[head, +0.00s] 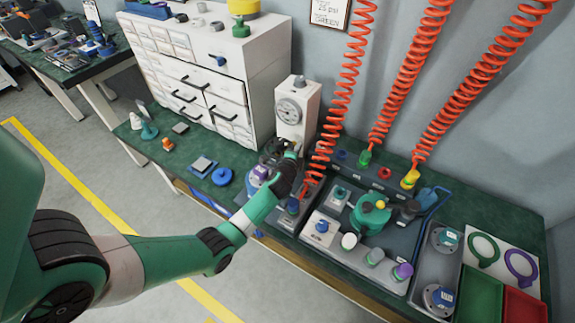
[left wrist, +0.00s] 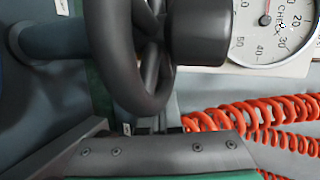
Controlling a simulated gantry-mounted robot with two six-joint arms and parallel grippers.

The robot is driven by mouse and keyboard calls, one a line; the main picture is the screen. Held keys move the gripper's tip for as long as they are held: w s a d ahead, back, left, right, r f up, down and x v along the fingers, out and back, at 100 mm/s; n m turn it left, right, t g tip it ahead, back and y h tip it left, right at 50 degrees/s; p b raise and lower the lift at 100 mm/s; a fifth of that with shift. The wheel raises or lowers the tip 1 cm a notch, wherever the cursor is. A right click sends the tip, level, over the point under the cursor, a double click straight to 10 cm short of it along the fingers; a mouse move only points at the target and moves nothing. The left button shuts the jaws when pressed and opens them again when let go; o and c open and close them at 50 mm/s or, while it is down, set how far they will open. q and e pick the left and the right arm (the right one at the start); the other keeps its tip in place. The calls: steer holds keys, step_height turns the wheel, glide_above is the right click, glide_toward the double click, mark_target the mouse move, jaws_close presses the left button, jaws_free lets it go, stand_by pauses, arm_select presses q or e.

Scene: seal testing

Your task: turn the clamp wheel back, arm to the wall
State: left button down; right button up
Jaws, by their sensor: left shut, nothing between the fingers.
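The clamp wheel (left wrist: 130,60) is a dark grey handwheel with spokes and a thick round hub, very close in the left wrist view. In the head view it is mostly hidden around the wrist of my left arm, beside the white gauge box. My left gripper (head: 292,152) is shut and empty, at the wheel beside the foot of the gauge box. In the left wrist view a grey gripper part with screws shows below the wheel; I cannot tell whether it touches the rim. My right gripper is in neither view.
A white gauge box (head: 292,112) stands right behind the wheel; its dial (left wrist: 278,25) shows in the left wrist view. An orange coiled hose (head: 335,105) hangs close to the right of my gripper. A grey fixture tray (head: 345,262) with several parts lies to the right. White drawers (head: 205,75) stand behind.

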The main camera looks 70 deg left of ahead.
arm_select(q)
steer(key=shift+d, duration=0.15)
stand_by(0.8)
steer(key=w+d+r, duration=0.1)
steer(key=w+d, duration=0.1)
steer(key=d, duration=0.4)
steer(key=w+d+r+p, duration=0.1)
steer(key=w+d+r, duration=0.1)
steer(key=d, duration=0.4)
steer(key=shift+w+d+p, duration=0.2)
steer(key=shift+w+p, duration=0.1)
steer(key=shift+w, duration=0.1)
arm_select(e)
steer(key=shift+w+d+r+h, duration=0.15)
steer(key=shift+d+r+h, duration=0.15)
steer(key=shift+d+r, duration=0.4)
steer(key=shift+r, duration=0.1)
